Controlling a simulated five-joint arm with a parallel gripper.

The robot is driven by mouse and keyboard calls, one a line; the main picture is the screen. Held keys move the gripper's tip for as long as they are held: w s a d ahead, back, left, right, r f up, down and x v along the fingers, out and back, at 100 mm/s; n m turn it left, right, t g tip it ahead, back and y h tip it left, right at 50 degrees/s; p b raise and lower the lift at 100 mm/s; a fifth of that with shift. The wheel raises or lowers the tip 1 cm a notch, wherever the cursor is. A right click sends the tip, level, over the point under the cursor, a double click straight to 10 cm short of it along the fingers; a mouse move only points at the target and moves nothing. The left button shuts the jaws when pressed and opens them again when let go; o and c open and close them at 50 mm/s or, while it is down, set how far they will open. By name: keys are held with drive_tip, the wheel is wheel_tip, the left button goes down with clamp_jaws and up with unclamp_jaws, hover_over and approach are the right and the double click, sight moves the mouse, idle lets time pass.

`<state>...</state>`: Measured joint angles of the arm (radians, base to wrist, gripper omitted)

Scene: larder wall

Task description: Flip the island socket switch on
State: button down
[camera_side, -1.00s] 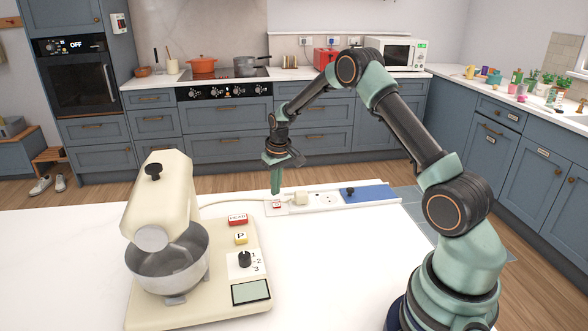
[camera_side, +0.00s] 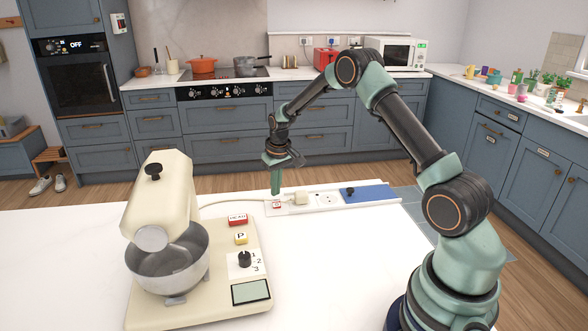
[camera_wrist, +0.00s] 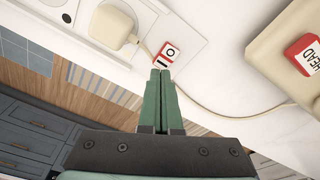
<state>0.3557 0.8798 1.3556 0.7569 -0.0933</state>
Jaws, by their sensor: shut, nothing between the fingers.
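The island socket switch (camera_wrist: 167,54) is a small red and white rocker marked with a circle and a bar, set in the white socket strip. It also shows in the side view (camera_side: 277,205), just below my fingertips. My gripper (camera_wrist: 160,74) is shut and empty, with its green fingertips at the bar-marked end of the switch. In the side view my gripper (camera_side: 275,192) points straight down over the switch. Whether the tips touch it I cannot tell. A cream plug (camera_side: 301,198) sits in the socket beside the switch.
A cream stand mixer (camera_side: 165,220) with a steel bowl stands at the left front; its HEAD button (camera_wrist: 308,55) shows in the wrist view. A cable runs from the plug. A blue panel (camera_side: 368,193) lies at the strip's right.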

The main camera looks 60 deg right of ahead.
sight(276, 199)
drive_tip(key=shift+f, duration=0.85)
idle(0.4)
drive_tip(key=shift+r, duration=3.55)
drive_tip(key=shift+a+r, duration=0.1)
drive_tip(key=s+a+r+n+t, duration=0.1)
drive_tip(key=s+a+r, duration=0.3)
drive_tip(key=a+r, duration=0.25)
drive_tip(key=s+a+r+n+t, duration=0.1)
drive_tip(key=s+a+r, duration=0.4)
drive_tip(key=r, duration=0.3)
drive_tip(key=s+a+r+t, duration=0.1)
drive_tip(key=s+a, duration=0.2)
drive_tip(key=s, duration=0.3)
drive_tip(key=s+a+n+t, duration=0.1)
drive_tip(key=s+a, duration=0.3)
drive_tip(key=s, duration=0.3)
drive_tip(key=shift+r+y, duration=0.3)
drive_tip(key=shift+r, duration=0.1)
